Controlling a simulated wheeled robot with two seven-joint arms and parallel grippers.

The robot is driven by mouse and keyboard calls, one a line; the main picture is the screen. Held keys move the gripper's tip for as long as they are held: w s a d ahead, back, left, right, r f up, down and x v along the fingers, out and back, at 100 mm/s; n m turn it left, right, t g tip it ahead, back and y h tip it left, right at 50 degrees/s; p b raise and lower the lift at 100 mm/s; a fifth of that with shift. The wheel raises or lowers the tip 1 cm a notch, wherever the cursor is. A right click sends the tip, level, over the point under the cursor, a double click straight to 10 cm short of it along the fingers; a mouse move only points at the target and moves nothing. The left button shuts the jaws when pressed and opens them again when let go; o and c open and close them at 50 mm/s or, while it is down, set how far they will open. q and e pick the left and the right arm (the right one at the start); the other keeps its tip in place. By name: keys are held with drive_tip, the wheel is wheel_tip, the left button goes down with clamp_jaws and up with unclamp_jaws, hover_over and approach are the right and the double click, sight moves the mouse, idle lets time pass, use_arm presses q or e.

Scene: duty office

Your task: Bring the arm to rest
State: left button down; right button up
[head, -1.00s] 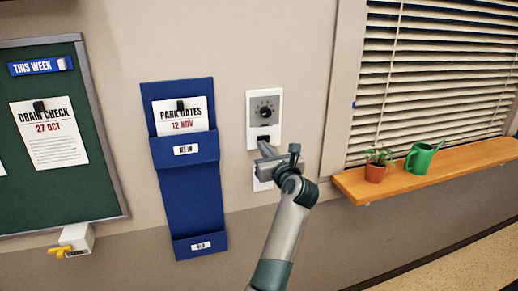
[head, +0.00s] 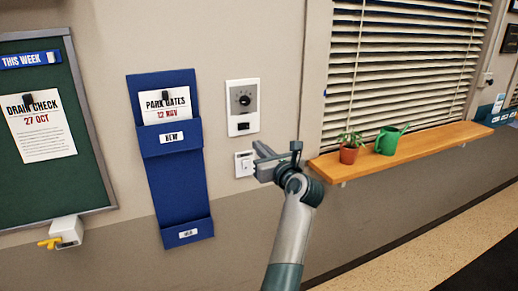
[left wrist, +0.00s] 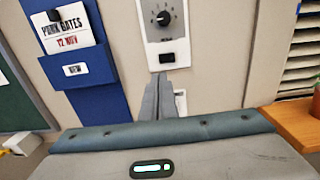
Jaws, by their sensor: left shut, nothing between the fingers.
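My left gripper (head: 260,158) is raised in front of the wall in the head view, near a small white wall plate (head: 243,163) below the dial panel (head: 243,106). Its fingers are together with nothing between them. The left wrist view also shows the closed fingers (left wrist: 166,97), just under the dial panel (left wrist: 165,32). I cannot tell from the pictures whether the fingertips touch the wall. My right gripper is in neither view.
A blue wall pocket (head: 175,195) with a "Park Gates" sheet (head: 166,104) hangs to the left. Further left is a green board (head: 80,180). A wooden shelf (head: 440,142) with a potted plant (head: 350,150) and green watering can (head: 388,141) juts out at right.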

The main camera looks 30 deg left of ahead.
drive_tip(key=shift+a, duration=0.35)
